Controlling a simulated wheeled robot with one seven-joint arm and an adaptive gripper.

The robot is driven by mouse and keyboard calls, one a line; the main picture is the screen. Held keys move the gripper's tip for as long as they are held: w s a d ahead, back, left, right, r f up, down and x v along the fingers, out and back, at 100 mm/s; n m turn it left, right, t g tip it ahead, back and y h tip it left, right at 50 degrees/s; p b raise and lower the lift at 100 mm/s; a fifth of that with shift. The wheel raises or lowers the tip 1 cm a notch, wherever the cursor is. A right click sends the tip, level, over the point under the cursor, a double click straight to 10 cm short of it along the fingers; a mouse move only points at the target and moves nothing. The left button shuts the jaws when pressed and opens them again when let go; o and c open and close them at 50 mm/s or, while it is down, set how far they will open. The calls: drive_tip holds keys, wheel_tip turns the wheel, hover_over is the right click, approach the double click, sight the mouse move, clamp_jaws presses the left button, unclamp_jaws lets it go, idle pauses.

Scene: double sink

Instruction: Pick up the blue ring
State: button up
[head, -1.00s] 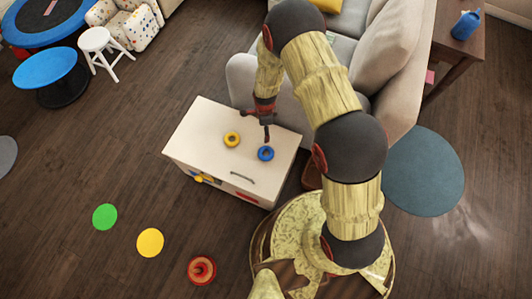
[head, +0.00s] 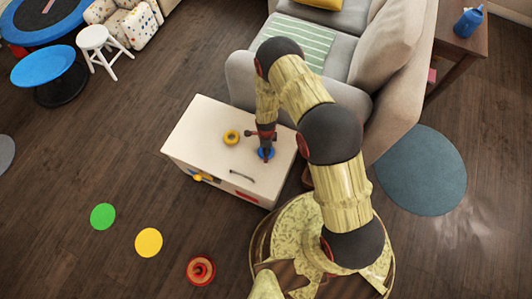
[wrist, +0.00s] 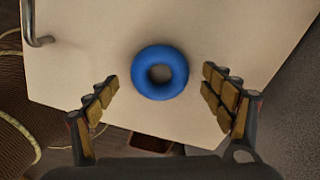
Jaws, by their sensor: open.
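The blue ring (head: 264,154) lies flat on the white top of a small cabinet (head: 200,125). In the wrist view the blue ring (wrist: 160,54) is whole, with its hole showing, and sits between and slightly beyond the two fingertips. My gripper (head: 266,150) is just above the ring and hides part of it in the head view. In the wrist view my gripper (wrist: 163,88) is open, with one finger to each side of the ring and a gap on both sides. Nothing is between the fingers' pads.
A metal handle (head: 242,175) is near the cabinet's front edge. A grey sofa (head: 330,75) stands close behind. A red stacking toy (head: 200,270) is on the floor.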

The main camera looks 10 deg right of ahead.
drive_tip(key=shift+f, duration=0.8)
drive_tip(key=shift+r, duration=0.1)
drive_tip(key=shift+c, duration=0.6)
drive_tip(key=c, duration=1.1)
drive_tip(key=shift+o, duration=0.2)
drive_tip(key=shift+r, duration=0.1)
